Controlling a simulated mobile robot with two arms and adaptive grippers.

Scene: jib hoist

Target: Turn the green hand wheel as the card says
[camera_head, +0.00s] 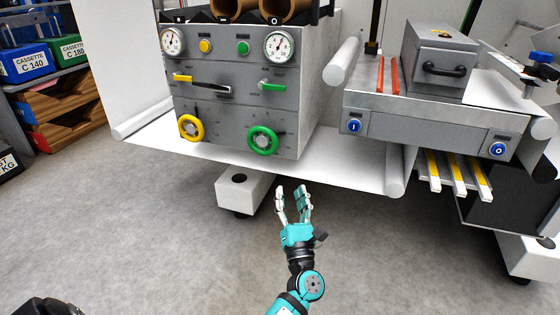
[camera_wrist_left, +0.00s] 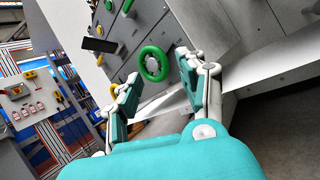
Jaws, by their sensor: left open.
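The green hand wheel (camera_head: 263,140) is on the lower right of the grey control panel's front (camera_head: 228,115). It also shows in the left wrist view (camera_wrist_left: 144,66), seen between and beyond the fingers. My left gripper (camera_head: 293,191) is open and empty. It is below and in front of the panel, apart from the wheel; its fingers point up towards it. In the left wrist view the open fingers (camera_wrist_left: 157,74) stand on either side of the wheel's lower part. I cannot make out a card with readable instructions. My right gripper is not in view.
A yellow hand wheel (camera_head: 191,128) is left of the green one. Above are a green lever (camera_head: 273,87), a yellow lever (camera_head: 183,78) and two gauges. A white sheet-like surface (camera_head: 215,158) runs under the panel. A grey unit (camera_head: 425,130) stands right. Open floor surrounds my arm.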

